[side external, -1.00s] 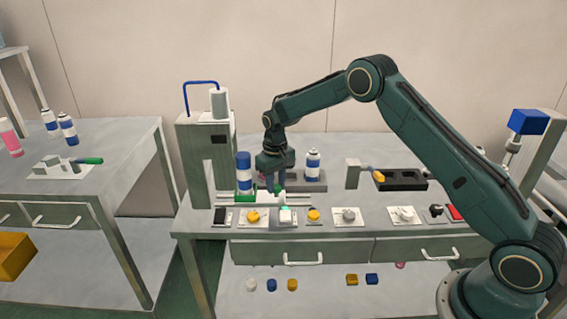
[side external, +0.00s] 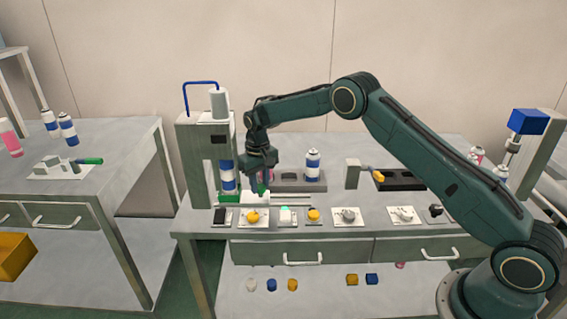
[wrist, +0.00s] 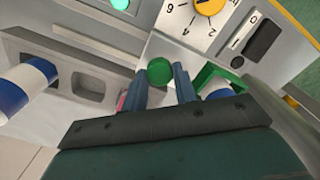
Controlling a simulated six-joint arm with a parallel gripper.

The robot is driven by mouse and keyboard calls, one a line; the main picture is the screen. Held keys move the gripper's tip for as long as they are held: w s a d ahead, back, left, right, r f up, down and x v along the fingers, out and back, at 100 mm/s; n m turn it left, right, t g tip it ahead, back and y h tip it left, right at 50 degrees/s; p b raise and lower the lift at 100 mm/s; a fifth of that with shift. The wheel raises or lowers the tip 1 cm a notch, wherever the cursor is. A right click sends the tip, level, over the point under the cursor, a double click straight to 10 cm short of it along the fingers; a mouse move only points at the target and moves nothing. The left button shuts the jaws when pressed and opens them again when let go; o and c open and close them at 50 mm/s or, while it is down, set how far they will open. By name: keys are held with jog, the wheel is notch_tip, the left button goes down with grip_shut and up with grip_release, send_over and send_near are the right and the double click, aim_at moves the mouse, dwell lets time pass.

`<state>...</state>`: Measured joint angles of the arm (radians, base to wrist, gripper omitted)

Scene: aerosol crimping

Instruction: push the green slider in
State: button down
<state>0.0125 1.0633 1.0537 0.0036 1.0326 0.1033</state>
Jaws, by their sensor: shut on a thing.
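My gripper (side external: 262,186) is low over the bench in front of the crimping machine (side external: 192,155), just right of it. In the wrist view, my gripper (wrist: 160,76) has its fingers around the round green knob (wrist: 159,70) of the slider and is shut on it. The green slider bracket (wrist: 219,73) is against a blue-and-white can (wrist: 221,92). In the side view that can (side external: 228,178) stands upright in the opening of the machine, under its head. The knob is hard to make out in the side view, with the fingers in front.
Another blue-and-white can (side external: 313,166) stands in a grey holder (side external: 290,187) behind my gripper. A row of dials and switches, including a yellow dial (side external: 253,216), lines the bench front. A black tray (side external: 402,181) lies to the right.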

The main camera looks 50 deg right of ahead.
jog(key=shift+w+a+r, duration=0.1)
jog(key=shift+w+a, duration=0.1)
jog(key=shift+w, duration=0.05)
jog(key=c, duration=1.1)
grip_release()
jog(key=shift+s+d, duration=0.15)
jog(key=s+d, duration=0.8)
jog(key=shift+s+d, duration=0.15)
jog(key=shift+d, duration=0.05)
jog(key=shift+s+d+r, duration=0.15)
jog(key=shift+s+d, duration=0.05)
jog(key=shift+s, duration=0.05)
notch_tip(320, 180, up, 14)
jog(key=s+a+r+t, duration=0.1)
jog(key=s+a+r, duration=0.3)
jog(key=s+r, duration=0.4)
jog(key=shift+s+r+t, duration=0.25)
jog(key=shift+r+t, duration=0.05)
jog(key=shift+r, duration=0.5)
